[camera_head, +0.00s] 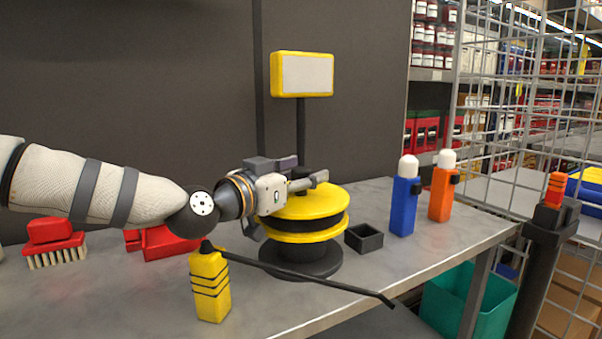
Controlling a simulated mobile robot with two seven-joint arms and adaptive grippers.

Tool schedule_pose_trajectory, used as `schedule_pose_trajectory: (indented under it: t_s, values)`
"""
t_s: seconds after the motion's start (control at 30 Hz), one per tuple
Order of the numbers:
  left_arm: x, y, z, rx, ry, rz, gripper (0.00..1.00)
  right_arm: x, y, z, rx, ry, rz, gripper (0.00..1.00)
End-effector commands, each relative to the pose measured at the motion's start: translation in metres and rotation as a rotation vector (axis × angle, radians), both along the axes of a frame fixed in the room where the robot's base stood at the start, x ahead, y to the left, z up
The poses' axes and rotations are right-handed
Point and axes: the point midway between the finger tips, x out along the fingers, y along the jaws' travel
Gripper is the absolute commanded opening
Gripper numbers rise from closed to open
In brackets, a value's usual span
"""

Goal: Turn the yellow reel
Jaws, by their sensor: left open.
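The yellow reel (327,201) has two yellow discs with a dark band between them. It sits on a round black base (298,262) on the grey table. A dark post rises behind it and carries a yellow-framed white panel (302,75). My left gripper (305,184) comes in from the left and is open at the reel's upper left side. One finger lies over the reel's top near the dark centre, and parts of the reel are hidden behind the gripper. I cannot tell whether the fingers touch it. My right gripper is not in view.
A yellow bottle with a long black nozzle (210,287) stands in front. A red brush (56,247) and a red object (165,242) lie at left. A small black box (363,238), a blue bottle (404,205) and an orange bottle (442,194) stand right of the reel.

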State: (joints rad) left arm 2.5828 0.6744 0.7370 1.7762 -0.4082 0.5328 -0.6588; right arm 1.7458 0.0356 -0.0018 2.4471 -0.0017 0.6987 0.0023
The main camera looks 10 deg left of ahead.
Motion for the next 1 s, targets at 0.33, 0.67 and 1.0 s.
schedule_pose_trajectory:
  t_s: [0.33, 0.67, 1.0]
  values:
    - [0.000, 0.000, 0.023, -0.002, -0.008, 0.002, 0.51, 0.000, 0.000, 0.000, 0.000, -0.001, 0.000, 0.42]
    - [0.000, 0.000, 0.093, 0.000, -0.004, 0.002, 0.51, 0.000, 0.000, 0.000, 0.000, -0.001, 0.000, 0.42]
    - [0.000, 0.000, 0.101, -0.001, -0.002, 0.001, 0.50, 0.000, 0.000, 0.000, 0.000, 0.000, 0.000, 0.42]
